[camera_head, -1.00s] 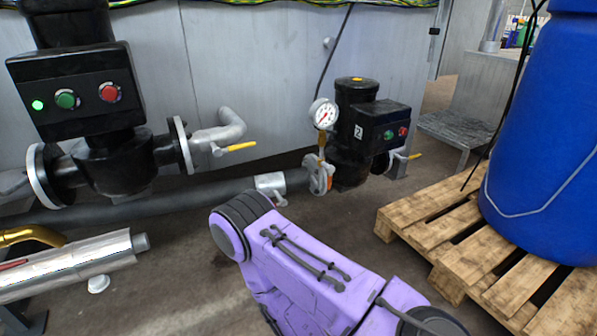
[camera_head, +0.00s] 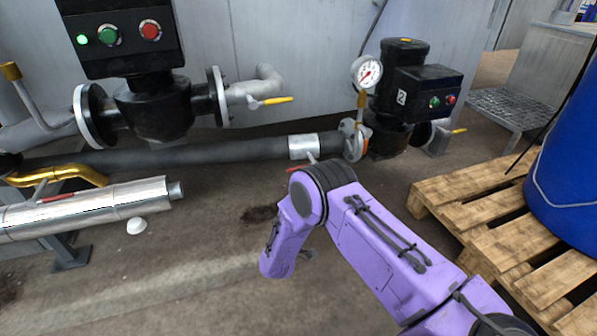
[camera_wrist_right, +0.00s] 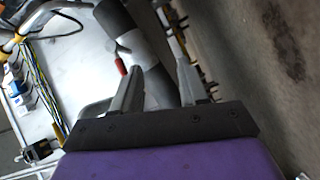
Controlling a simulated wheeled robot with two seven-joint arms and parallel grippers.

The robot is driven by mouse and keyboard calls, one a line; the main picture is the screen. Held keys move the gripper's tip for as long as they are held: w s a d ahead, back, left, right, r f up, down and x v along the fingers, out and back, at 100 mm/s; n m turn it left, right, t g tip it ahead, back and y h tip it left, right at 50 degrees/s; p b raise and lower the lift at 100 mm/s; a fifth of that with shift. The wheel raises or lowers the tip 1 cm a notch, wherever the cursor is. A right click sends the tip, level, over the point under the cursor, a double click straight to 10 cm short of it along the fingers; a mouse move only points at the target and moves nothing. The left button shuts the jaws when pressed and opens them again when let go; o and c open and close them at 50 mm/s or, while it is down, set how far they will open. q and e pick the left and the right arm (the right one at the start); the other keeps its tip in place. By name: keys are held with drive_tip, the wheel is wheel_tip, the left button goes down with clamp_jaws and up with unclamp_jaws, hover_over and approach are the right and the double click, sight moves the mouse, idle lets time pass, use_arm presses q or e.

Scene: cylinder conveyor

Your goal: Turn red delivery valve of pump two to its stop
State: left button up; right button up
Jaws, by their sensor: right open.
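Pump two is the black pump (camera_head: 388,88) marked "2", with a white gauge, at the back right in the head view. A small red handle (camera_head: 297,169) shows below the silver collar (camera_head: 304,147) on the dark pipe beside this pump, partly behind my right arm. The right wrist view shows a red handle (camera_wrist_right: 121,67) beside the pale collar, just left of one finger. My right gripper (camera_wrist_right: 158,62) is open and empty there, with the dark pipe (camera_wrist_right: 160,86) seen between its fingers. Whether it touches anything cannot be told. My left gripper is not in view.
A larger black pump (camera_head: 155,105) with a yellow-handled valve stands at the left. Another red handle (camera_head: 56,198) is on the silver pipe (camera_head: 110,203) at the left. A wooden pallet (camera_head: 480,237) with a blue drum (camera_head: 570,170) bounds the right side.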

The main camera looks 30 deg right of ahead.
drive_tip(key=w+a+r+g+h, duration=0.1)
drive_tip(key=w+r+g+h, duration=0.1)
drive_tip(key=w+r+h, duration=0.4)
drive_tip(key=w+d+r+y+b, duration=0.2)
drive_tip(key=w+d+b, duration=0.2)
drive_tip(key=d, duration=0.4)
drive_tip(key=shift+d+r+b, duration=0.3)
drive_tip(key=shift+b, duration=0.5)
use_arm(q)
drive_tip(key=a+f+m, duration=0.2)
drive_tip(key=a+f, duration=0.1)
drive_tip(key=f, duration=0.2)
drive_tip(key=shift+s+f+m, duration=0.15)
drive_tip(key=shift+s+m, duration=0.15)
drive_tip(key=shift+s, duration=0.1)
use_arm(e)
clamp_jaws()
